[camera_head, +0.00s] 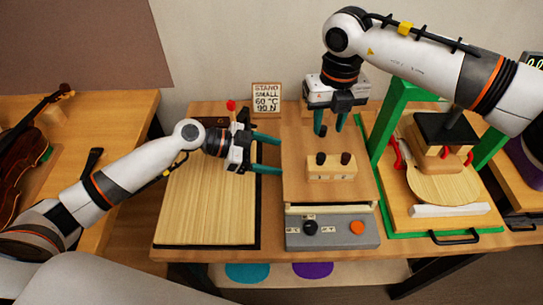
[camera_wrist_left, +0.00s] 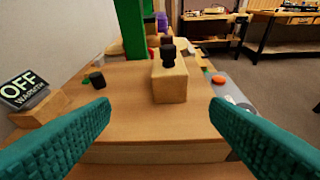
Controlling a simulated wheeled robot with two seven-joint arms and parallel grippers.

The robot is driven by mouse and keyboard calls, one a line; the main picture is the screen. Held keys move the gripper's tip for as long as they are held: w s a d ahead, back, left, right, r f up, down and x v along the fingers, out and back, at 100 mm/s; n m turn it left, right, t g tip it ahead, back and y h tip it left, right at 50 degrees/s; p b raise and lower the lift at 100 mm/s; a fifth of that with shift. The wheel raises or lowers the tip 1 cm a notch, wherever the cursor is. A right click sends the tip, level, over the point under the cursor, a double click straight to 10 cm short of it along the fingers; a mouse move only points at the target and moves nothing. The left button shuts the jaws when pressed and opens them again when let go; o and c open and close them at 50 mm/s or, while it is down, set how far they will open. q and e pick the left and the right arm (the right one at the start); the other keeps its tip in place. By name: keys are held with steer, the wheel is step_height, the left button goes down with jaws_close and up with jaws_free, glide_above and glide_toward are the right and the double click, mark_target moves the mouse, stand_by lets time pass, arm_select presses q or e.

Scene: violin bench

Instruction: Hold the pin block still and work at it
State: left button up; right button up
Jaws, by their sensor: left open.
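The pin block (camera_head: 331,172), a pale wooden block with two dark pegs on top, sits on a raised wooden platform (camera_head: 300,192). In the left wrist view the block (camera_wrist_left: 170,85) stands upright ahead, between and beyond my fingers. My left gripper (camera_head: 281,156) is open at the platform's left edge, its teal fingers pointing right, apart from the block. Its spread fingers also show in the left wrist view (camera_wrist_left: 160,110), with nothing between them. My right gripper (camera_head: 330,130) hangs above and behind the block, fingers pointing down, apart and empty.
A control box (camera_head: 346,240) with a black knob and orange button sits below the platform. A green-framed press (camera_head: 388,115) holding a wooden plate stands right. A slatted board (camera_head: 205,205) lies left under my left arm. A sign (camera_head: 267,98) stands behind; a violin (camera_head: 25,155) lies far left.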

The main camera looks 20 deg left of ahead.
mark_target(307, 167)
arm_select(q)
steer(key=shift+g, duration=0.3)
steer(key=x, duration=0.8)
steer(key=s+x, duration=0.1)
steer(key=x, duration=0.3)
steer(key=shift+w+d+r, duration=0.1)
steer(key=shift+d+r, duration=0.05)
steer(key=shift+d, duration=0.35)
steer(key=c, duration=1.1)
arm_select(e)
steer(key=shift+o, duration=0.4)
